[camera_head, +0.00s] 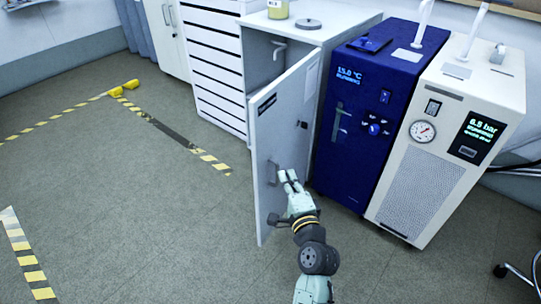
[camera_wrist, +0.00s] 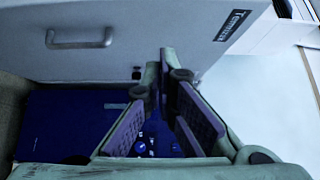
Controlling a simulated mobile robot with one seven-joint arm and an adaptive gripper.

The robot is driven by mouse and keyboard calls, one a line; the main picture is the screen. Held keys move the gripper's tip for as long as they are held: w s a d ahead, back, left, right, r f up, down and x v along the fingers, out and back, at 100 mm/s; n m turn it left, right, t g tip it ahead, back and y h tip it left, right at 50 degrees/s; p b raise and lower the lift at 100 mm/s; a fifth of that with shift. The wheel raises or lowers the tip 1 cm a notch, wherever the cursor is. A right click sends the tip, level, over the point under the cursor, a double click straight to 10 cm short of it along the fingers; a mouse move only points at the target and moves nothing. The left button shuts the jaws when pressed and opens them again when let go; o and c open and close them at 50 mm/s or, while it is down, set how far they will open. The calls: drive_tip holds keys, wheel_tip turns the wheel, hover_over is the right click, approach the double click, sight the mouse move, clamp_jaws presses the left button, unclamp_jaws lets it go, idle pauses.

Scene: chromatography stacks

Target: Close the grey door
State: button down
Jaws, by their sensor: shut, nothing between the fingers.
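The grey door (camera_head: 290,125) stands ajar, swung out from the grey cabinet (camera_head: 340,22) at its right side, next to the blue unit. Its outer face, with a label and a bar handle (camera_head: 272,172), faces my side. My gripper (camera_head: 287,175) is at the lower part of this face, just right of the handle. I cannot tell whether it touches the door. In the wrist view, the door (camera_wrist: 130,18) with its handle (camera_wrist: 80,40) is across the top. My gripper (camera_wrist: 165,68) is shut and empty, its fingertips close to the door.
The blue unit (camera_head: 365,130) and a white unit (camera_head: 440,150) with a gauge stand right of the cabinet. A white drawer stack (camera_head: 213,70) is to the left. Floor left of the door (camera_head: 170,220) is clear, with striped tape. A jar (camera_head: 278,9) sits on the cabinet.

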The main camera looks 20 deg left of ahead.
drive_tip(key=p, duration=0.2)
approach(264, 143)
drive_tip(key=w+d, duration=0.2)
drive_tip(key=w, duration=0.1)
drive_tip(key=shift+w+a+p, duration=0.2)
drive_tip(key=shift+a+p, duration=0.05)
drive_tip(key=shift+a, duration=0.9)
drive_tip(key=shift+w+a+p, duration=0.25)
drive_tip(key=shift+a, duration=0.9)
